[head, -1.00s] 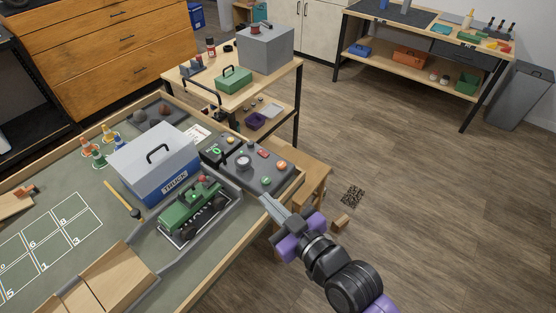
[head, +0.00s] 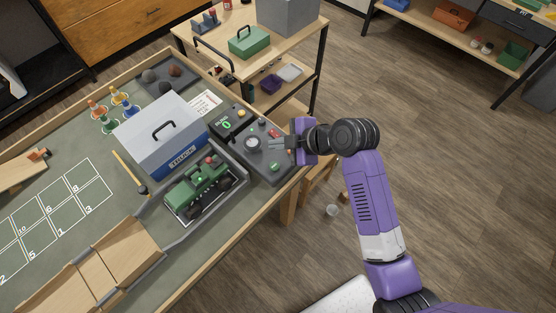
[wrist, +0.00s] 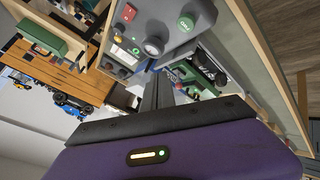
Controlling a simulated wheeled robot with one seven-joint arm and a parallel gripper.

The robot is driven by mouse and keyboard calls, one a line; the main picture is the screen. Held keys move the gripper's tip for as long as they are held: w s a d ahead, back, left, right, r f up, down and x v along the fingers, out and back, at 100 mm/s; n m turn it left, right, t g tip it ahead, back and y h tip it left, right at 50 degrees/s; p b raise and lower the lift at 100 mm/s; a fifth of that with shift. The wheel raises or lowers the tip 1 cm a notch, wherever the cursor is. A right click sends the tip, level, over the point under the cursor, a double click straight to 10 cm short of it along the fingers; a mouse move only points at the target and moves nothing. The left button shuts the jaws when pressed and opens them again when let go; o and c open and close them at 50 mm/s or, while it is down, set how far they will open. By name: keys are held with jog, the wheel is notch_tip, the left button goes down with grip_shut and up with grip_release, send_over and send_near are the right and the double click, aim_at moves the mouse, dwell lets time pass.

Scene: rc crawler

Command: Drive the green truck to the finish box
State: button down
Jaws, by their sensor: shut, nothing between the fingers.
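The green truck (head: 208,172) sits upright on a marked pad at the right side of the table, beside a grey curb; part of it also shows in the wrist view (wrist: 200,76). No box labelled finish is readable.
A white and blue box (head: 165,128) labelled TRUCK stands behind the truck. Wooden ramps (head: 115,255) lie front left, near a numbered grid (head: 65,205). A side table (head: 215,42) stands behind.

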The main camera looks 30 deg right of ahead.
aim_at(277, 167)
jog(key=shift+f, duration=0.1)
dwell(0.3)
notch_tip(277, 167, down, 9)
jog(key=b, duration=0.7)
dwell(1.9)
jog(key=shift+f+b, duration=0.25)
jog(key=shift+b, duration=0.1)
